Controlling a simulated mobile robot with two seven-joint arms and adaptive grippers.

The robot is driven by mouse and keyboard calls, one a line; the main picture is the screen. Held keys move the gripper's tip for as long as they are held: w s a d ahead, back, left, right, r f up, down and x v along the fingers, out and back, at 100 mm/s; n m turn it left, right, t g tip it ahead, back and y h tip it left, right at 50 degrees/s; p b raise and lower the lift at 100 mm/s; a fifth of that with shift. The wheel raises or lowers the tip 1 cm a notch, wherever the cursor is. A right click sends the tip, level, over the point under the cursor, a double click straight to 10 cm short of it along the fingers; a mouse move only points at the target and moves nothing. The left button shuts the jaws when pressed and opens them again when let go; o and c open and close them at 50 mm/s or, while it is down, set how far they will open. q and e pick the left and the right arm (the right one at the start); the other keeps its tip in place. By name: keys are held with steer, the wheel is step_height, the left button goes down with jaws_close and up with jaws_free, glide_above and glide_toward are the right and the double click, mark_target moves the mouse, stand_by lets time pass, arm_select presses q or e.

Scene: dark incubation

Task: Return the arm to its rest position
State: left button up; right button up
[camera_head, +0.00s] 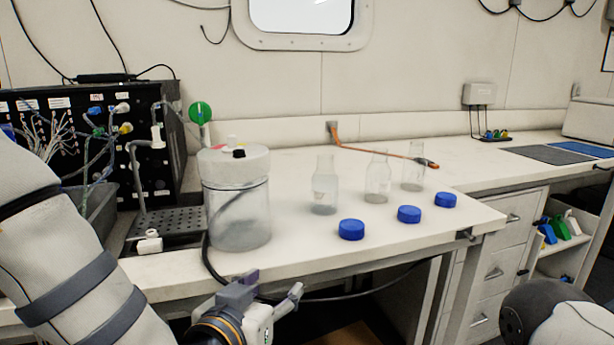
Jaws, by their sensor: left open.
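My left arm (78,262) comes in from the left in the head view. Its gripper (272,290) is open and empty at the bottom of the picture, in front of and below the bench's front edge, apart from everything on the bench. A rounded dark and white part of my right arm (555,315) shows at the bottom right corner. The right gripper is out of view.
The white bench (300,245) carries a lidded clear vessel (240,205), clear bottles (325,190) and blue caps (351,229). A black wired panel (150,140) stands at left. Drawers (494,270) are at right. A dark cable (350,298) hangs below the bench edge.

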arm_select(q)
steer(key=s+a+f+g+y, duration=0.1)
steer(key=s+a+f+g, duration=0.1)
steer(key=s+f, duration=0.35)
steer(key=s+a+f+n+g, duration=0.1)
steer(key=s+a+f+g, duration=0.15)
steer(key=f, duration=0.55)
steer(key=s+a+f+g+y, duration=0.1)
steer(key=s+f+g, duration=0.25)
steer(key=f, duration=0.35)
steer(key=s+a+f+g, duration=0.3)
steer(key=s, duration=0.6)
steer(key=s+a+f+n+g+y, duration=0.1)
steer(key=s+a+f+g, duration=0.1)
steer(key=s, duration=0.7)
steer(key=s+a+f+n+g+y, duration=0.1)
steer(key=s+a+f+g, duration=0.2)
steer(key=s+a, duration=0.3)
steer(key=s+f, duration=0.1)
steer(key=s, duration=0.3)
steer(key=shift+g+p, duration=0.3)
steer(key=shift+p, duration=0.05)
arm_select(e)
steer(key=shift+w+d+r, duration=0.1)
steer(key=shift+w+r, duration=0.1)
steer(key=shift+w, duration=0.35)
steer(key=shift+w+r, duration=0.2)
steer(key=shift+w, duration=0.35)
